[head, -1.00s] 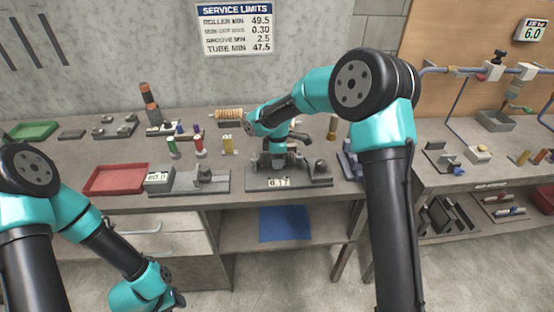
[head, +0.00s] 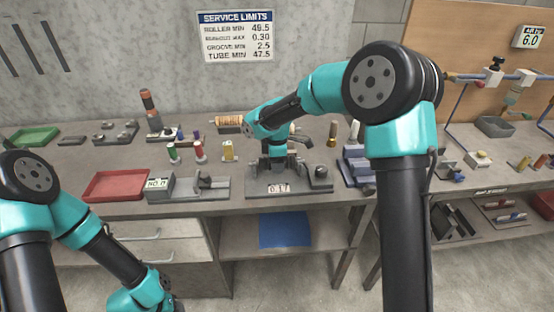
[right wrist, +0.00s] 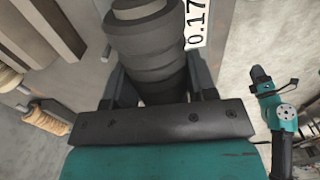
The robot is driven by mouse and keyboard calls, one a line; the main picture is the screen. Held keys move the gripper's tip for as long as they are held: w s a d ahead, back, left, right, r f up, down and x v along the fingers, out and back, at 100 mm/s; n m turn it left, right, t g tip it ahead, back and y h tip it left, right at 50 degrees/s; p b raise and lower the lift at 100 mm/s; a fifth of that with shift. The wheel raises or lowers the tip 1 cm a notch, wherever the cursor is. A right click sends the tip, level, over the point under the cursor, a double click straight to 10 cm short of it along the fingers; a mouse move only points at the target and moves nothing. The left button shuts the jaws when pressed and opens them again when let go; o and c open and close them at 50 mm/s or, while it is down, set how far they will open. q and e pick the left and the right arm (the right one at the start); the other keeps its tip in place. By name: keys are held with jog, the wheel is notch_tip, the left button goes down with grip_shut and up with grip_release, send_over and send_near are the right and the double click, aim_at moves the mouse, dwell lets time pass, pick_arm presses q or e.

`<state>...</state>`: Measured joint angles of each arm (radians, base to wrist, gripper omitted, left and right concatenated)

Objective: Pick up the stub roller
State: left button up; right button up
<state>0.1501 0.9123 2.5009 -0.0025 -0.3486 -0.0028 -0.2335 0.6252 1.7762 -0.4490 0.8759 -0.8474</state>
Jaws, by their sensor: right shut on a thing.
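A dark, ringed roller (right wrist: 145,38), which I take for the stub roller, stands between the fingers of my right gripper (right wrist: 152,78) in the right wrist view. The gripper is shut on it. In the head view my right gripper (head: 277,148) is over the grey gauge stand (head: 262,184) with the 0.17 readout, and the arm mostly hides the roller. I cannot tell whether the roller touches the stand. My left gripper (head: 158,303) hangs low in front of the bench, partly cut off by the frame. Its jaws are unclear.
The bench holds a red tray (head: 117,185), a grey fixture (head: 200,187) with a small display, several small coloured cylinders and a copper-banded roller (head: 150,106) upright at the back. A blue stepped block (head: 357,165) stands right of the gauge stand.

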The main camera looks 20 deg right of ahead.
jog(key=s+a+r, duration=0.1)
jog(key=s+a, duration=0.2)
jog(key=s, duration=0.9)
jog(key=shift+s+a, duration=0.25)
jog(key=shift+a, duration=0.05)
jog(key=shift+w+r, duration=0.1)
